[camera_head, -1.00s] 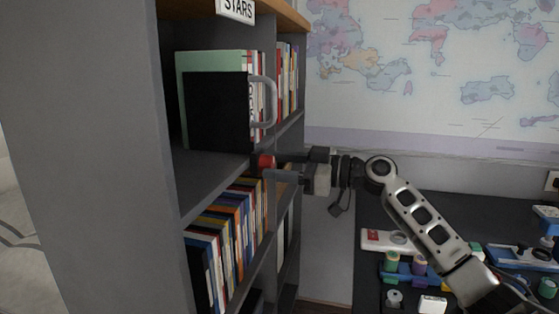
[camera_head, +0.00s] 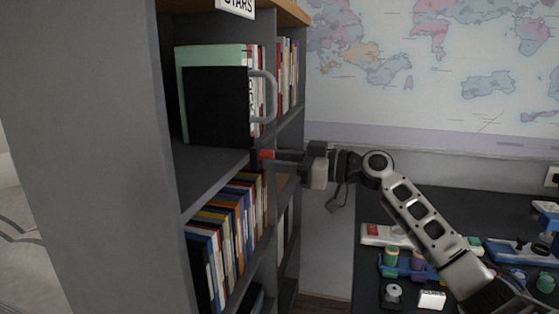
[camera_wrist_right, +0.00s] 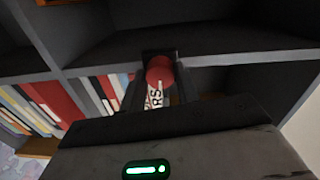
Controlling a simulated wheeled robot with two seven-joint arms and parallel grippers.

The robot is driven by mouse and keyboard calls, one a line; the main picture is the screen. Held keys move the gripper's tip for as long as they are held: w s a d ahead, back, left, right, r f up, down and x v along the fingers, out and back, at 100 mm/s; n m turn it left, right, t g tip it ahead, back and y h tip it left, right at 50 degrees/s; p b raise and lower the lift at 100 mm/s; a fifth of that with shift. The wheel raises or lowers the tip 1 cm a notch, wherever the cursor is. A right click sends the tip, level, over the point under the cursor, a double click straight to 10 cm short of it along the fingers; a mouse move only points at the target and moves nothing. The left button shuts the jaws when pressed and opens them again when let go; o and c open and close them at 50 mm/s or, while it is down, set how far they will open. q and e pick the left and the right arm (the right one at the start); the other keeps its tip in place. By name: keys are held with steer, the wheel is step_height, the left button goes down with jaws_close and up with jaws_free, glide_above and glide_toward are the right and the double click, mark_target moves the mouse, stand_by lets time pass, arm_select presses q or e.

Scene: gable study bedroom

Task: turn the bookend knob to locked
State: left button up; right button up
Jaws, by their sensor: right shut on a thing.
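The red knob (camera_head: 266,156) sits at the front edge of the bookcase shelf, below the black bookend (camera_head: 215,108) that stands against the books. My right gripper (camera_head: 270,157) reaches it from the right, with its fingers around the knob. In the right wrist view the red knob (camera_wrist_right: 159,71) lies between the two dark fingertips, and the gripper is shut on it. A dark part shows beside the knob. My left gripper is not in view.
Books fill the shelf below (camera_head: 225,235) and the compartment behind. A grey curved handle (camera_head: 271,98) sticks out beside the bookend. A dark desk (camera_head: 450,210) with several small items lies under my right arm. A map (camera_head: 450,70) covers the wall.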

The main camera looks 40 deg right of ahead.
steer(key=m+p, duration=0.3)
steer(key=m, duration=0.5)
steer(key=shift+r, duration=0.2)
steer(key=shift+m+g, duration=0.3)
steer(key=shift+m, duration=0.4)
steer(key=m+p, duration=0.3)
steer(key=m, duration=0.1)
steer(key=shift+r, duration=0.1)
steer(key=shift+m+p, duration=1.25)
steer(key=shift+m, duration=0.15)
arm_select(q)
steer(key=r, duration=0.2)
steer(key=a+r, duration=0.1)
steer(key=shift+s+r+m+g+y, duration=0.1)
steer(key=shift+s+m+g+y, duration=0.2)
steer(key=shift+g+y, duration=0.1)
arm_select(e)
steer(key=shift+m, duration=0.3)
steer(key=o, duration=1)
steer(key=shift+c, duration=0.2)
